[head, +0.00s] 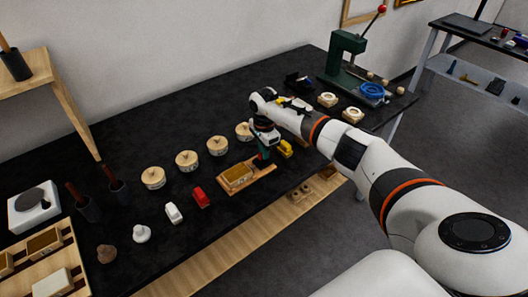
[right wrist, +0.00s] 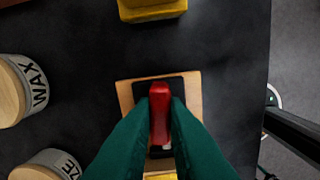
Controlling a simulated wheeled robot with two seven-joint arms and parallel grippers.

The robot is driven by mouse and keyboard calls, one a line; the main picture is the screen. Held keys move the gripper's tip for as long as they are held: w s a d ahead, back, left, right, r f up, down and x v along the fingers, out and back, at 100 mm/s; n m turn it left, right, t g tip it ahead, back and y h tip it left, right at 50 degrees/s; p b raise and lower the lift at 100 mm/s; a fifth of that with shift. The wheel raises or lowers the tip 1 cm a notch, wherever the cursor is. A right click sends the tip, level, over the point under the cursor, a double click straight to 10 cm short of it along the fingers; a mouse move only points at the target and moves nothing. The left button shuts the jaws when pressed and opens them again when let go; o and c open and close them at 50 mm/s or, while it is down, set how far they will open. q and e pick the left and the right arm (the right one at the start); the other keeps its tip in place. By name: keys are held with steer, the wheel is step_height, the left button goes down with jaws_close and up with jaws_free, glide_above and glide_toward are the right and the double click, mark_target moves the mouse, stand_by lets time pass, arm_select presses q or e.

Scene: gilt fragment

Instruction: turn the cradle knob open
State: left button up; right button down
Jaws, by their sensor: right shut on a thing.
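The cradle (head: 228,189) is a wooden board on the black table, with a brown-gold piece (head: 238,175) framed on it. Its end also shows in the right wrist view (right wrist: 125,92), with a dark plate on it. The red knob (right wrist: 159,98) stands over that plate, between the green fingers of my right gripper (right wrist: 159,115). My right gripper (head: 263,158) is shut on the knob at the cradle's right end in the head view, where the gripper hides the knob. My left gripper is not in view.
A yellow block (head: 285,148) lies close beyond the gripper. Several lidded pots, one marked WAX (right wrist: 22,88), stand in a row behind the cradle. Red (head: 200,197) and white (head: 174,212) blocks lie to its left. A green press (head: 345,58) stands at the back right.

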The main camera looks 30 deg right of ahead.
steer(key=m+b, duration=0.2)
steer(key=m, duration=0.2)
steer(key=m+b, duration=0.1)
steer(key=m, duration=0.7)
steer(key=shift+m, duration=0.3)
steer(key=shift+d+m, duration=0.1)
steer(key=shift+m, duration=1.8)
steer(key=shift+r, duration=0.1)
steer(key=c, duration=1.4)
jaws_free()
steer(key=shift+c, duration=0.2)
